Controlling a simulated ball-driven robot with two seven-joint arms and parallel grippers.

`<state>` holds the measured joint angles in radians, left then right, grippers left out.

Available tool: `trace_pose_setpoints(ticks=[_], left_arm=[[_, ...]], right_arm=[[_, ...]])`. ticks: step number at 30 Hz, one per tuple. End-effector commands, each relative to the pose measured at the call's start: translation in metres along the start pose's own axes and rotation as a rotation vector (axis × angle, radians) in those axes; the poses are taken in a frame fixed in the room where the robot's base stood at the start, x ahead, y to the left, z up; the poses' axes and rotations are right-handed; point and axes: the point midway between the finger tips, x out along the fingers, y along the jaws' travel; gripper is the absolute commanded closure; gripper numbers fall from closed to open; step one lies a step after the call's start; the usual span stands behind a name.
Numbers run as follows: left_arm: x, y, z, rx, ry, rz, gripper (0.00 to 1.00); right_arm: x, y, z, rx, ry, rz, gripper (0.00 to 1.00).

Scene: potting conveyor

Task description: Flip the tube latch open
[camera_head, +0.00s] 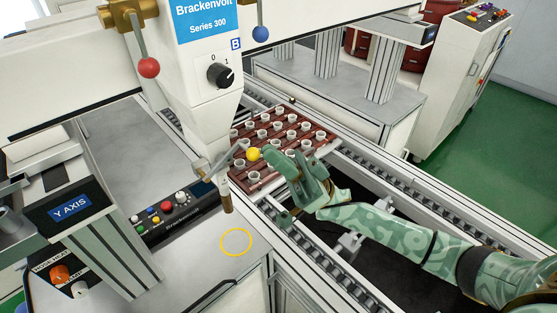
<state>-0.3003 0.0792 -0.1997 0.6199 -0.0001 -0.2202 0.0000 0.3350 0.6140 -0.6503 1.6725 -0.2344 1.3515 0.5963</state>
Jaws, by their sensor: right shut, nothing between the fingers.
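A short metal lever (222,158) sticks out to the right from the lower end of the white machine head (210,110). Close to its outer end is a yellow ball knob (253,154). None of the levers is labelled as the tube latch, but this one is by the narrow brown-tipped tube (226,195). My right gripper (269,154) is green and comes in from the right. It is shut and empty, with its tip right beside the yellow knob; I cannot tell whether they touch. My left gripper is not in view.
A red ball lever (148,68) and a blue ball lever (260,34) hang higher on the machine. A brown tray (318,151) of white pots sits on the conveyor behind my gripper. A button panel (178,213) and a yellow ring (236,242) are on the grey tabletop.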

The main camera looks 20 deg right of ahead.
Motion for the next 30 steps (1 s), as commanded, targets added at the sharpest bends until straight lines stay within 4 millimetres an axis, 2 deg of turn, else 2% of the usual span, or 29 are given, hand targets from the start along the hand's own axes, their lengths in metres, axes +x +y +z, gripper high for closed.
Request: trace_pose_setpoints(ticks=[1,9,22,24,30], left_arm=[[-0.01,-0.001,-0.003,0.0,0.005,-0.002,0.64],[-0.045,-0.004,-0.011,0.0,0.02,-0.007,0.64],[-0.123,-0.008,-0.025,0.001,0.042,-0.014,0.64],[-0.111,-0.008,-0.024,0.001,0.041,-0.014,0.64],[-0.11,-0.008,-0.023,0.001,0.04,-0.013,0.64]], right_arm=[[0.009,-0.002,-0.006,-0.018,-0.044,-0.018,1.0],[0.035,-0.007,-0.017,-0.102,-0.271,-0.102,1.0],[0.076,-0.021,-0.019,-0.234,-0.626,-0.235,1.0],[0.067,-0.02,-0.013,-0.227,-0.617,-0.229,1.0],[0.065,-0.02,-0.012,-0.226,-0.614,-0.228,1.0]])
